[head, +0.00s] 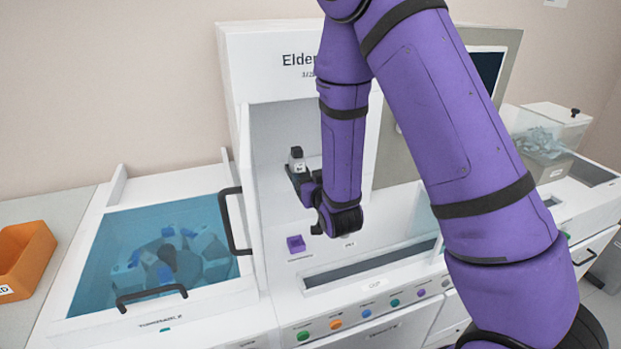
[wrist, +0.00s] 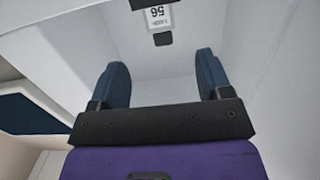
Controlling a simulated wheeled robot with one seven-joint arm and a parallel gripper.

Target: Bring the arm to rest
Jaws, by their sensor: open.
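My gripper (wrist: 162,80) is open in the wrist view, its two dark blue fingers wide apart with nothing between them. Beyond the fingertips, apart from them, is a small white labelled piece with dark parts (wrist: 158,17), marked "56". In the head view my purple arm reaches into the white bay of a tall machine (head: 262,130). My gripper (head: 298,179) shows there only as a small dark shape beside the wrist, partly hidden by the arm. A small white piece with a dark top (head: 297,157) stands just behind it.
At left is a bin with a blue clear lid (head: 95,290) and black handles. A dark door handle (head: 233,222) stands close left of the bay. An orange tray (head: 22,262) lies far left. A small purple block (head: 295,243) and coloured buttons (head: 366,313) are in front.

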